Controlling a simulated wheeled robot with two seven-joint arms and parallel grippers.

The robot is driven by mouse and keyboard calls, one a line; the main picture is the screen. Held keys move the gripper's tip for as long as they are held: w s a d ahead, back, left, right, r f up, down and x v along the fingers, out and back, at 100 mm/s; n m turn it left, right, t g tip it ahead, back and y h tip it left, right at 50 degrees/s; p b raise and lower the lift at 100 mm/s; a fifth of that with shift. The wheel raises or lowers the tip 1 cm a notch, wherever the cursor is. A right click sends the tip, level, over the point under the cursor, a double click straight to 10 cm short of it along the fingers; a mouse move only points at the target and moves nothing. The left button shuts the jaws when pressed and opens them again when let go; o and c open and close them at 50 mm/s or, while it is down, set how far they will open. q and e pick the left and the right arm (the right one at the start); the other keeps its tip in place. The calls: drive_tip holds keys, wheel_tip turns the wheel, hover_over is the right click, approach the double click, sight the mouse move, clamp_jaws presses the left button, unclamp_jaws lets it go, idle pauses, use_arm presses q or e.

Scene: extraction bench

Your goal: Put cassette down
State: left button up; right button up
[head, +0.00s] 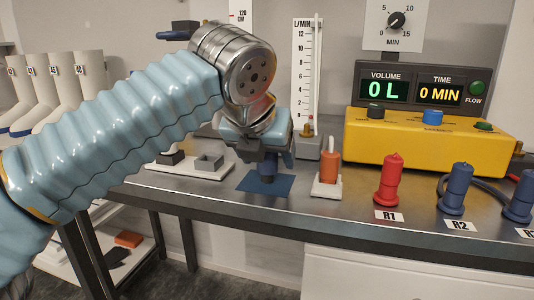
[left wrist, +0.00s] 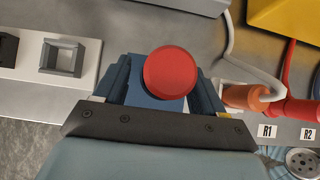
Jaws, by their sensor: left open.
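A round red-topped piece (left wrist: 170,72), which I take to be the cassette, shows in the left wrist view between the fingers of my left gripper (left wrist: 162,82). A blue mat (head: 252,184) lies under it on the bench. In the head view my left gripper (head: 266,158) points down over this mat, and a dark blue part shows just above the mat. The gripper is open, with one finger on each side of the red top. The gripper hides most of the piece in the head view, so contact with the mat is unclear. My right gripper does not show.
A white base with a square grey holder (head: 209,162) stands left of the mat. An orange cylinder (head: 330,168) on a white stand is close on the right. Further right are a red connector (head: 390,182) and blue connectors (head: 456,190). A yellow unit (head: 400,148) stands behind them.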

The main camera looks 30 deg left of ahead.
use_arm(q)
drive_tip(key=shift+r, duration=0.35)
drive_tip(key=p+v, duration=0.3)
drive_tip(key=v, duration=0.8)
drive_tip(key=shift+s+r, duration=0.25)
drive_tip(key=shift+s, duration=0.05)
